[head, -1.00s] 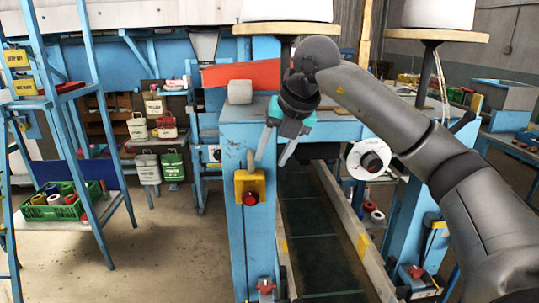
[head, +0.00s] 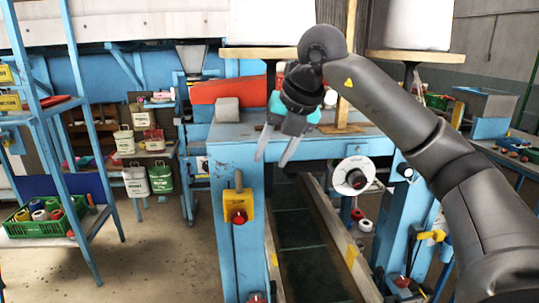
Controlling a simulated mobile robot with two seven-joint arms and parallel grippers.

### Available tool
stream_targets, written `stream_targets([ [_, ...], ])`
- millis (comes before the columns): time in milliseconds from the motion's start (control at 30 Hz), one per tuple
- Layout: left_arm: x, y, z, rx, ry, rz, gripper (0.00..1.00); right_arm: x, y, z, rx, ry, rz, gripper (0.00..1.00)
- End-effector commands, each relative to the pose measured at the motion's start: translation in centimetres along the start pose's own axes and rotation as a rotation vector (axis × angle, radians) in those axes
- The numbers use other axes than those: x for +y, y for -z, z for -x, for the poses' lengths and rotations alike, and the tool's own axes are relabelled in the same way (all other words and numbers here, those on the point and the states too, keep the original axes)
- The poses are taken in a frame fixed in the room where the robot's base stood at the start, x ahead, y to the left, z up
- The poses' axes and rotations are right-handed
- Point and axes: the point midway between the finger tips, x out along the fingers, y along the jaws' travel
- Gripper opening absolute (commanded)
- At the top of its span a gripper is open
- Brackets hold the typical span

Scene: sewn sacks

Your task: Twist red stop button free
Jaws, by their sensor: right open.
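The red stop button (head: 238,216) sits low on a yellow box (head: 239,204) on the front of the blue machine post. My right gripper (head: 272,160) is open and empty, its two grey fingers pointing down, above and to the right of the yellow box. It is clear of the button in the picture; how far it is in depth I cannot tell. My left gripper is not in view.
A conveyor belt (head: 301,235) runs below my right gripper. A white handwheel (head: 354,176) stands right of it. A blue rack (head: 60,130) with a green crate (head: 48,216) is at left. The floor (head: 160,255) between rack and post is clear.

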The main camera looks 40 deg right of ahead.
Motion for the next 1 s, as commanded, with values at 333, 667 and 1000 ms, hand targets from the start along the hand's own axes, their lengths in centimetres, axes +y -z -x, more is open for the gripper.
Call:
stream_targets([
  [333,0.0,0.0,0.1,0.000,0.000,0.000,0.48,0.0,0.0,0.3,0.000,0.000,0.001,0.48],
  [667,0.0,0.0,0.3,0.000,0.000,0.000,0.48,0.0,0.0,0.5,-0.001,-0.001,0.001,0.48],
  [1000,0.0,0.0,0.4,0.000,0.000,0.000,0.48,0.1,-0.1,6.3,-0.005,-0.006,0.002,0.48],
])
